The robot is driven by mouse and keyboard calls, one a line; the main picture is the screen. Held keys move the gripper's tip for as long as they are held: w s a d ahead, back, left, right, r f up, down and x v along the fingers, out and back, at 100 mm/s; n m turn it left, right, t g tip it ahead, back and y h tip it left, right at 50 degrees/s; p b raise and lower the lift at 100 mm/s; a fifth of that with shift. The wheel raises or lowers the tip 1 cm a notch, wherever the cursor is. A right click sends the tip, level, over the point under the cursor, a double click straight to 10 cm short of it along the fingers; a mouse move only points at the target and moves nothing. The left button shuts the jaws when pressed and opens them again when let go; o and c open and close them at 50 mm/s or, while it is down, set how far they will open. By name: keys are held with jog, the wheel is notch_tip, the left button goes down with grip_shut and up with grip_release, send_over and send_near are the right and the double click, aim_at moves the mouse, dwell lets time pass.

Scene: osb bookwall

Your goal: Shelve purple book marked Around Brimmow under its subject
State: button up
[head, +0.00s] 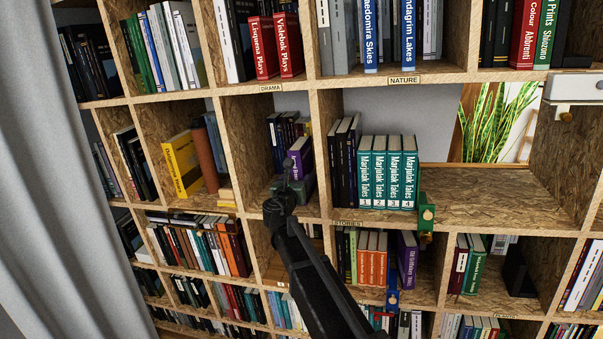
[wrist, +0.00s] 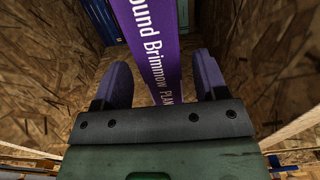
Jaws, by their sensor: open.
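In the head view the purple book (head: 300,152) stands in a cubby left of the middle, beside dark books. My gripper (wrist: 163,75) is open, one finger on each side of the spine, with gaps visible. In the head view my gripper's green body (head: 304,187) is in front of the book and its fingers are hidden. A small label that seems to read "PLANTS" (head: 505,317) is at the lower right.
Labels read DRAMA (head: 271,88), NATURE (head: 403,80) and STORIES (head: 348,223). Wooden cubby walls (wrist: 255,50) flank my gripper closely. The shelf right of the teal books is bare.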

jog(key=shift+x, duration=1.4)
jog(key=c, duration=1)
jog(key=shift+v, duration=1.65)
jog(key=o, duration=1.1)
jog(key=shift+c, duration=0.5)
jog(key=shift+w, duration=0.15)
